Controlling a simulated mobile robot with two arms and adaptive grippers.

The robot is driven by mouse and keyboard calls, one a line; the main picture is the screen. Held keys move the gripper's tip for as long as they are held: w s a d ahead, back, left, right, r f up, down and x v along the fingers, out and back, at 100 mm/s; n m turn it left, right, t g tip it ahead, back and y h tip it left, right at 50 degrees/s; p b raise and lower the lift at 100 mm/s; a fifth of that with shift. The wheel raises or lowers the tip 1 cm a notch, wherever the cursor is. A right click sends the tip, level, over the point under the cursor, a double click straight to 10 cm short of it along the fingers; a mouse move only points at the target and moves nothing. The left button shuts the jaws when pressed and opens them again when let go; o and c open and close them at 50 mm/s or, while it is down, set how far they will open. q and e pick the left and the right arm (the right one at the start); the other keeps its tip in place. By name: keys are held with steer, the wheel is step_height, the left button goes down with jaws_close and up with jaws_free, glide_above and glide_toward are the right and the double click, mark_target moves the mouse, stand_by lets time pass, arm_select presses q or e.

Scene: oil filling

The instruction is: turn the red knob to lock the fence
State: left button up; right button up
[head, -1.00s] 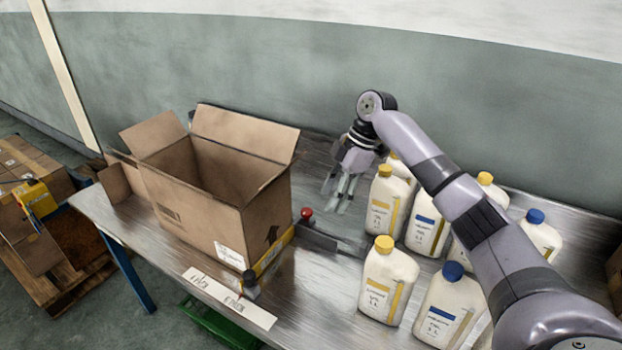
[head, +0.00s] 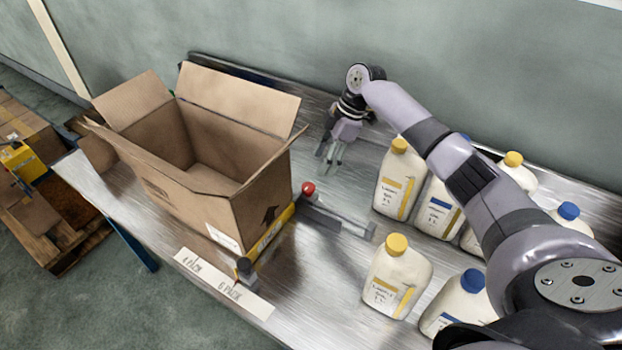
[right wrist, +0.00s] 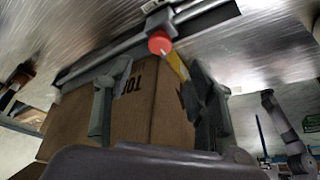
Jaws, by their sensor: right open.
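The red knob (head: 308,188) sits on a metal rail beside the right corner of the open cardboard box. It also shows in the right wrist view (right wrist: 159,42), near the top, beyond my fingers. The yellow fence (head: 268,238) runs along the box's front right side; part of it shows in the right wrist view (right wrist: 177,66). My right gripper (head: 329,165) is open and empty, above the table behind the knob and apart from it. In the right wrist view its fingers (right wrist: 152,108) are spread, with the box in the background. My left gripper is not in view.
The open cardboard box (head: 253,208) stands on the metal table (head: 300,262). Several white bottles with yellow or blue caps, such as this yellow-capped one (head: 396,277), stand at the right. A marked plate (head: 222,284) lies at the front edge. A pallet (head: 70,243) stands at the left.

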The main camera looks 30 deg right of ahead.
mark_target(309, 186)
steer(key=p+x, duration=0.1)
steer(key=x, duration=0.8)
steer(key=shift+f, duration=0.1)
steer(key=shift+c, duration=0.5)
steer(key=c, duration=1)
